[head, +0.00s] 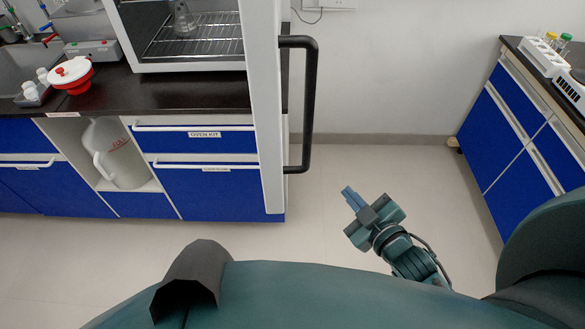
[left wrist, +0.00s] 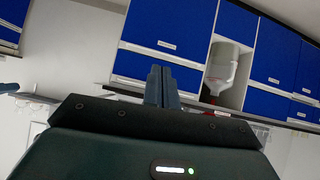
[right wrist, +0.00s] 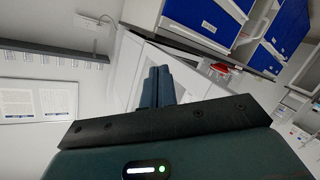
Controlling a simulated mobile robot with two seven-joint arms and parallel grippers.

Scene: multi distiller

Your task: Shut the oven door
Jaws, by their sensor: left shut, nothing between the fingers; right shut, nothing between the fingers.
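The oven (head: 190,67) stands on the dark counter at the upper left of the head view, with a wire rack and a glass flask inside. Its white-framed door (head: 262,100) is open and stands out toward me, seen nearly edge-on. A black bar handle (head: 309,105) is on the door's right side. My right gripper (head: 349,195) is shut and empty, below and right of the handle, apart from it. Its closed fingers also show in the right wrist view (right wrist: 157,86). My left gripper (left wrist: 161,84) is shut and empty in the left wrist view; the head view does not show it.
The counter (head: 170,95) has blue drawers (head: 215,190) below it, one labelled "OVEN KIT". A red and white container (head: 70,75) stands left of the oven. Another blue cabinet (head: 510,130) with racks on top is at the right. The floor (head: 400,165) between is clear.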

